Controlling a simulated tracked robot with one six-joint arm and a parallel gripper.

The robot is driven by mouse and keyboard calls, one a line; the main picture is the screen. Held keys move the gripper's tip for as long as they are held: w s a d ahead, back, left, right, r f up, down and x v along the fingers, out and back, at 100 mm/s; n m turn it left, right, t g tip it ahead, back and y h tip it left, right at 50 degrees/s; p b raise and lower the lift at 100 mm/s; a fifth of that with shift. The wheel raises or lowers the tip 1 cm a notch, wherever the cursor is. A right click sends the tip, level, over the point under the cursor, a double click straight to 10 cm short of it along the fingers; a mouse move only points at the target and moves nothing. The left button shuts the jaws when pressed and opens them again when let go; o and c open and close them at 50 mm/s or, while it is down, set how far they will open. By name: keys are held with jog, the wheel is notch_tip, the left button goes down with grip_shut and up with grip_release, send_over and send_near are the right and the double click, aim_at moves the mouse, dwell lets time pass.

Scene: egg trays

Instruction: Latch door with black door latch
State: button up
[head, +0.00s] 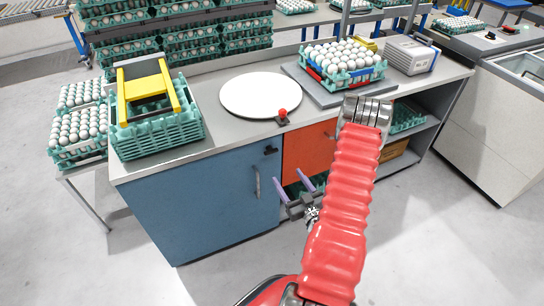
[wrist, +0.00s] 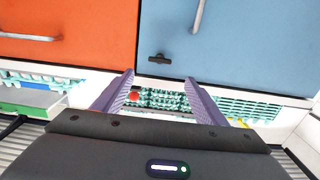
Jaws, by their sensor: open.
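The small black door latch (head: 270,150) sits at the top right corner of the blue door (head: 200,197), beside the orange drawer. In the wrist view the latch (wrist: 160,58) lies roughly horizontal near the lower left corner of the blue door (wrist: 235,55). The door looks flush with the cabinet front. My gripper (head: 292,183) is open and empty, with purple fingers, in front of the cabinet and below the latch in the head view. In the wrist view my fingertips (wrist: 159,78) are spread to either side of the latch's line, apparently apart from it.
The orange drawer (head: 309,151) with a handle (wrist: 30,37) is right of the door. The door's grey handle (head: 257,181) is close to my fingers. A red knob (head: 282,114), a white disc (head: 261,92) and egg trays stand on the counter. The front floor is clear.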

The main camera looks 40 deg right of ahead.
aim_at(272, 153)
jog(key=shift+w, duration=0.15)
jog(key=x, duration=1.3)
jog(key=shift+w+d, duration=0.15)
jog(key=shift+w, duration=0.1)
jog(key=c, duration=1.1)
